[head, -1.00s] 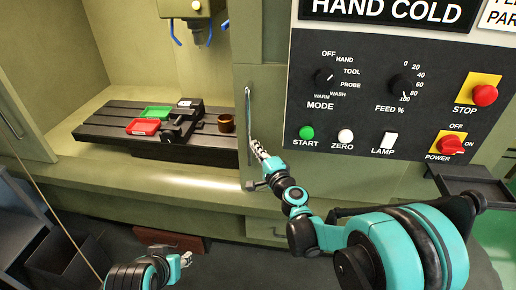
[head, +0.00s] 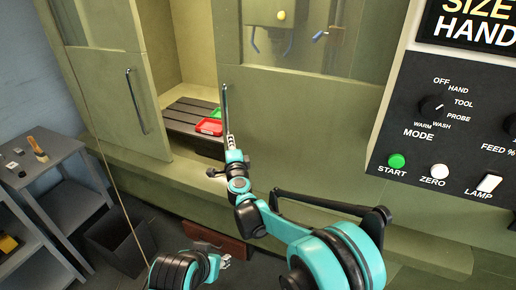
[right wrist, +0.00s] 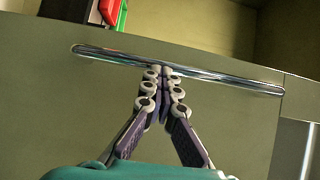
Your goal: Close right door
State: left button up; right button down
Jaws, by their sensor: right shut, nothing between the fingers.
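The right door (head: 300,97) is a green sliding panel with a window. It stands partly across the machine's opening, its left edge apart from the left door (head: 112,90). Its upright metal handle (head: 225,112) is near that edge and shows as a long bar in the right wrist view (right wrist: 225,76). My right gripper (head: 230,141) is shut, with its fingertips at the handle; in the right wrist view the fingertips (right wrist: 162,71) meet the bar, with nothing seen between them. My left gripper (head: 225,260) is low in front of the machine, away from the doors; its finger state is unclear.
Through the gap show a dark slotted table (head: 187,112), a red tray (head: 209,127) and a green tray (head: 216,114). The control panel (head: 450,110) is at right. A grey side table (head: 40,165) and a dark bin (head: 118,240) stand at left.

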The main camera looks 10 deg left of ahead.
jog(key=w+a+p, duration=0.1)
jog(key=w+a, duration=0.2)
jog(key=a, duration=1.1)
jog(key=shift+w, duration=0.4)
jog(key=shift+a, duration=0.2)
jog(key=shift+d, duration=0.1)
